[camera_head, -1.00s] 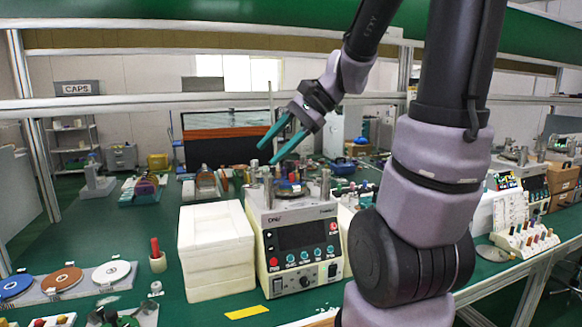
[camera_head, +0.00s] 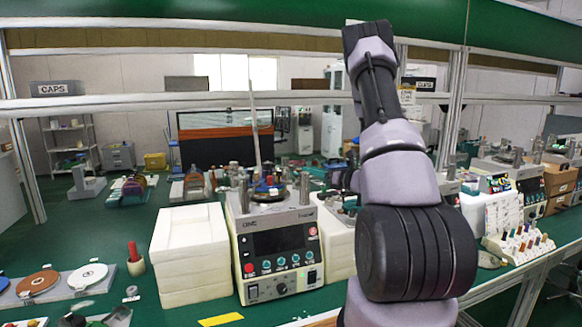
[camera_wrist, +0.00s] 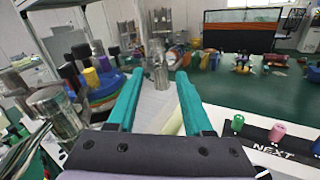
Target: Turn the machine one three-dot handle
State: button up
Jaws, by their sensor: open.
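The machine labelled ONE (camera_head: 278,250) stands on the green bench in the head view, with a dark display, coloured buttons and a knob (camera_head: 282,289) on its front. Metal posts and a round plate are on its top. I cannot make out a three-dot mark on any handle.
White blocks (camera_head: 192,258) stand against the machine's left side. A rack of coloured pegs (camera_head: 520,246) is on the right. In the wrist view, green and pink pegs (camera_wrist: 277,132) stand near a NEXT label. Bare green bench (camera_wrist: 235,92) lies beyond.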

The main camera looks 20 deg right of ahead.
aim_at(294, 166)
jog(key=x, duration=1)
jog(key=shift+a, duration=0.15)
grip_shut()
dwell(1.0)
